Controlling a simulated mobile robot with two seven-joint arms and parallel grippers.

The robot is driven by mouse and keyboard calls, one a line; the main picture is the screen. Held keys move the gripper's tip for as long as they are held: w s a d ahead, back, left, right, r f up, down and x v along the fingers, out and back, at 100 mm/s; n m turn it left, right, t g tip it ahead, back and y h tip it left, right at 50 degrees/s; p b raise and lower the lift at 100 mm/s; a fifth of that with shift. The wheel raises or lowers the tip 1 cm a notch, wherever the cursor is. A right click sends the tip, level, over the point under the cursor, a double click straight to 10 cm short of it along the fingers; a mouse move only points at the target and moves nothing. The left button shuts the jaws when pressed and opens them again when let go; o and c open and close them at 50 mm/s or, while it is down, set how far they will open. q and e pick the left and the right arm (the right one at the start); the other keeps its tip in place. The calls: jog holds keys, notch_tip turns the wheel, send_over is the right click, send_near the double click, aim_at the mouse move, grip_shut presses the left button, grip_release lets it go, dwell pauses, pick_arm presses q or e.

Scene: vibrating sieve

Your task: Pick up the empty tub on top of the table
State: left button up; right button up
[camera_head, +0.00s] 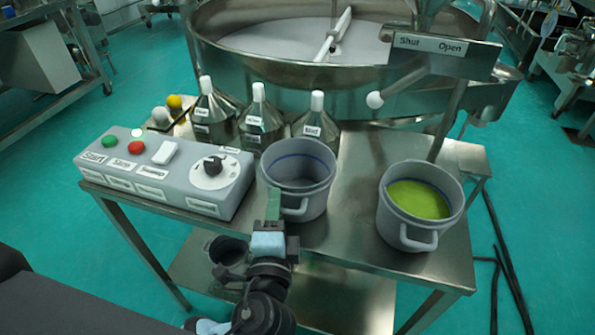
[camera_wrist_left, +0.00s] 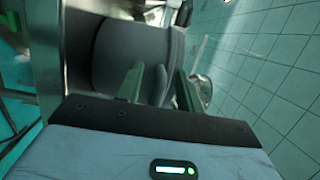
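The empty tub (camera_head: 300,172) is a grey pot with a blue line inside its rim. It stands upright on the metal table (camera_head: 345,225), beside the control box. My left gripper (camera_head: 274,205) is at the tub's near side, by its front handle (camera_head: 296,209). In the left wrist view, the open fingers (camera_wrist_left: 159,88) stand on either side of the handle (camera_wrist_left: 160,82), with gaps visible. The tub wall (camera_wrist_left: 130,50) lies beyond them. A second tub (camera_head: 389,220) holding green material stands to the right. My right gripper is not in view.
A control box (camera_head: 165,170) with buttons and a dial sits left of the tub. Several metal bottles with white caps (camera_head: 257,115) stand behind it. The large sieve (camera_head: 290,70) and a Shut/Open lever (camera_head: 375,99) are at the back.

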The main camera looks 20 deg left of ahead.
pick_arm(q)
jog(key=shift+w, duration=0.35)
jog(key=shift+s, duration=0.15)
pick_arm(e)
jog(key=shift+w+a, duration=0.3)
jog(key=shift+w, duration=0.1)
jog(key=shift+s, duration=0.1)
pick_arm(q)
grip_shut()
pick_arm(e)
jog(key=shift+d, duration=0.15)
pick_arm(q)
jog(key=shift+r, duration=0.15)
